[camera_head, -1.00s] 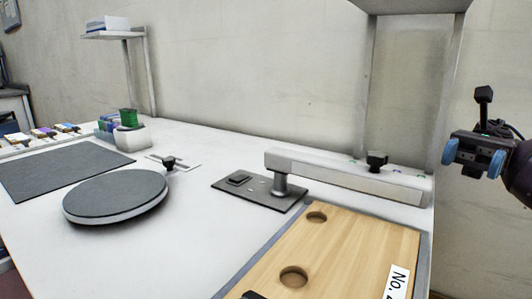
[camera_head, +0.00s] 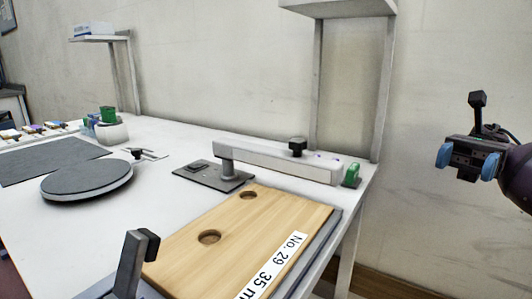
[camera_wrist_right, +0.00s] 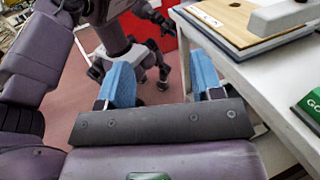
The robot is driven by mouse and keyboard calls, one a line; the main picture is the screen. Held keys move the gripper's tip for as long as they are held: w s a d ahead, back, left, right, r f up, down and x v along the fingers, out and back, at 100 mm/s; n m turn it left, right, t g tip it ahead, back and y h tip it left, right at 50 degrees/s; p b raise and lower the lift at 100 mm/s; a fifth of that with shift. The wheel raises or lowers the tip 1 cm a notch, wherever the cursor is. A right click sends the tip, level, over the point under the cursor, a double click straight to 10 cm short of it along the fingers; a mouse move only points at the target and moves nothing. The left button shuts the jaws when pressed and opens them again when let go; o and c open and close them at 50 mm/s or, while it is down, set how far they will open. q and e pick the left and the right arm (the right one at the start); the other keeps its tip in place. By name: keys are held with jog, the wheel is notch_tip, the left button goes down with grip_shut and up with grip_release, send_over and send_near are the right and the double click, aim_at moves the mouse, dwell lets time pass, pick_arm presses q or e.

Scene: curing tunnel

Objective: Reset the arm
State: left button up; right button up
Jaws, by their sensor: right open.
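My right gripper (camera_head: 466,160) is at the right of the head view, in the air before the bare wall, clear of the table. Its two blue fingers stand apart with nothing between them; the right wrist view (camera_wrist_right: 163,82) shows the same empty gap over the floor. A pale horizontal arm (camera_head: 272,160) on the table sits on a grey post with a dark base plate (camera_head: 205,178). It points right, with a black knob on top, and my gripper does not touch it. My left gripper is not in view.
A wooden board (camera_head: 250,225) with two round holes and a "No. 29" label lies at the table front. A green block (camera_head: 351,175) stands at the arm's end. A round grey turntable (camera_head: 87,180) is at left. A shelf post (camera_head: 385,85) rises behind the right edge.

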jog(key=s+a+f+m+t+y+p, duration=0.2)
jog(key=s+a+f+m+t+p, duration=0.35)
jog(key=m+t, duration=0.85)
jog(key=s+a+f+m+t+y+p, duration=0.3)
jog(key=a+f+m+t+p, duration=0.55)
jog(key=m, duration=0.95)
pick_arm(q)
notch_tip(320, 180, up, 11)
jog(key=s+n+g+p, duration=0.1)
jog(key=p, duration=0.7)
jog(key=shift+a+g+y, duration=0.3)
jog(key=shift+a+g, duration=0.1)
pick_arm(e)
jog(key=s+d+f+m+h, duration=0.1)
jog(key=s+f+m+h, duration=0.2)
jog(key=s+m+h, duration=0.3)
jog(key=s+d+f+m+g+h, duration=0.1)
jog(key=s+d+f+m+h, duration=0.1)
jog(key=s+f+m+h, duration=0.2)
jog(key=s+d+f+m+h, duration=0.2)
jog(key=s+m+h, duration=0.8)
jog(key=s+m, duration=0.7)
jog(key=s+f, duration=0.1)
jog(key=s, duration=0.3)
jog(key=shift+s+f+m, duration=0.25)
jog(key=shift+s+m, duration=0.05)
jog(key=shift+s, duration=0.1)
